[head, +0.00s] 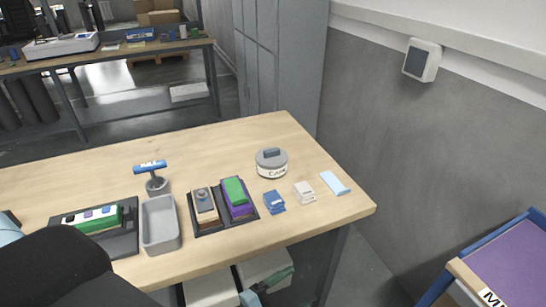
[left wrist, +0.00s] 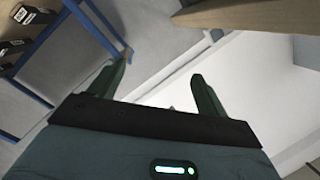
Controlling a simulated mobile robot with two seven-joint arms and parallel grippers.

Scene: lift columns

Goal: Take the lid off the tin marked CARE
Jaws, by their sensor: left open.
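The tin marked CARE (head: 271,170) is a round white tin with dark lettering. It stands upright near the back right of the wooden table. Its grey lid (head: 264,157) with a raised dark grip sits on top. My left gripper (head: 268,285) shows partly at the bottom of the head view, in front of the table edge and well apart from the tin. In the left wrist view its two dark green fingers (left wrist: 163,66) are spread with nothing between them. The tin is not in the left wrist view. My right gripper is not in view.
On the table (head: 310,157) are a blue box (head: 274,202), a white box (head: 304,193), a light blue item (head: 335,183), a dark tray (head: 213,230) with blocks, a grey bin (head: 161,226) and a blue-handled stamp (head: 150,167). Bare wood lies left of the tin.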

